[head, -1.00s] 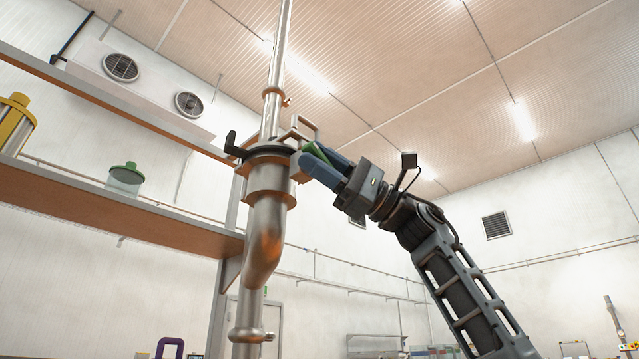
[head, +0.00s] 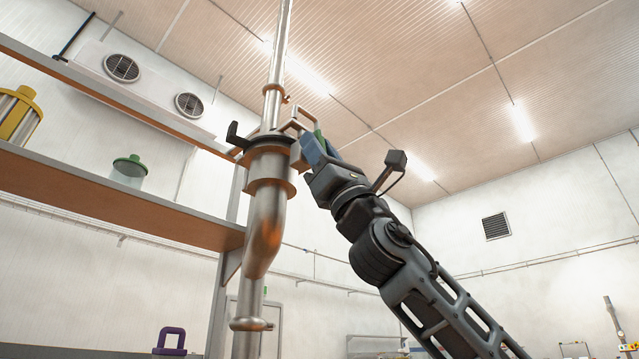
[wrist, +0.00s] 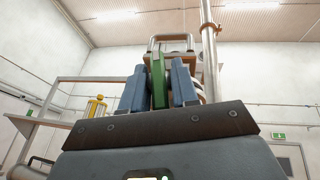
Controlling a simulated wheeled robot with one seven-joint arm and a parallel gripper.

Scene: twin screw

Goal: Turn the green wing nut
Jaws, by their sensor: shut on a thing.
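The green wing nut (wrist: 158,78) stands between the two blue fingers of my gripper (wrist: 158,88) in the wrist view. The gripper is shut on it. In the head view, a sliver of the green wing nut (head: 319,137) shows beside the blue fingertips of my gripper (head: 314,147), at the right side of the metal pipe fitting (head: 268,168). The fingers hide most of the nut there. A dark lever-like part (head: 235,136) sticks out on the fitting's left side.
The vertical steel pipe (head: 276,75) rises above the fitting. A shelf (head: 120,190) at left holds a green-lidded jar (head: 128,170) and a yellow-capped cylinder (head: 20,115). A metal handle frame (head: 302,112) sits just behind the fingers. Open room lies to the right.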

